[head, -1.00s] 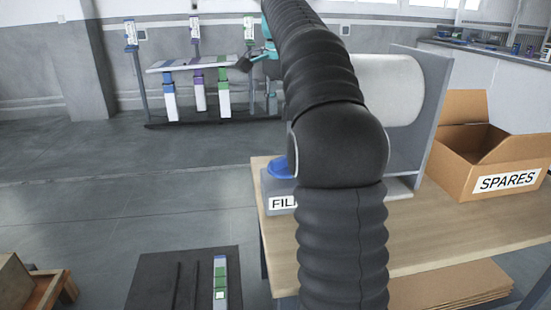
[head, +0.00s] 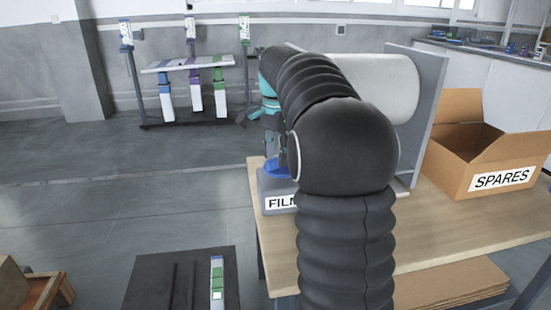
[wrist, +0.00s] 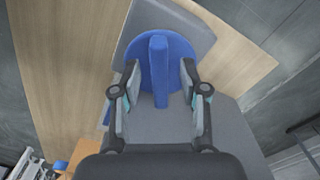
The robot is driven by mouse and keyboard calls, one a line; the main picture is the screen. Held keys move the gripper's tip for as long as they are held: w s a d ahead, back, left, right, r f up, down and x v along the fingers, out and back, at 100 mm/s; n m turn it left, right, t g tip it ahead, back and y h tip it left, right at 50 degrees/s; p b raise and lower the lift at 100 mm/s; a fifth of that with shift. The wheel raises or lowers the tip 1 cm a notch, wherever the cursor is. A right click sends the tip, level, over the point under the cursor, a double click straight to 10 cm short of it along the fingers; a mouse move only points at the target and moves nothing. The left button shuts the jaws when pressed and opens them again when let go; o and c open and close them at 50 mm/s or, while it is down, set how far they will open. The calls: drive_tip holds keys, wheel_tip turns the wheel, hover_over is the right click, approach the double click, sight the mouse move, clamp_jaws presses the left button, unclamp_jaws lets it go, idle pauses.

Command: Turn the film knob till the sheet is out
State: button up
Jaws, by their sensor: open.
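The film knob (wrist: 174,48) is a blue disc with a raised bar across it. In the wrist view it lies just beyond my gripper (wrist: 158,92), whose two fingers stand apart on either side of the bar. I cannot tell whether they touch it. In the head view the knob (head: 277,167) shows as a blue edge on a grey box labelled FILM (head: 279,201). My arm hides most of the box. A white film roll (head: 385,85) sits behind my arm against a grey side plate (head: 425,110). No loose sheet can be made out.
An open cardboard box marked SPARES (head: 480,160) stands on the right of the wooden table (head: 430,225). Lift columns (head: 165,90) with a white board stand at the back left. A dark platform (head: 150,280) is at the front left. The floor between is clear.

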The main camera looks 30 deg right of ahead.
drive_tip(key=shift+f, duration=0.75)
clamp_jaws()
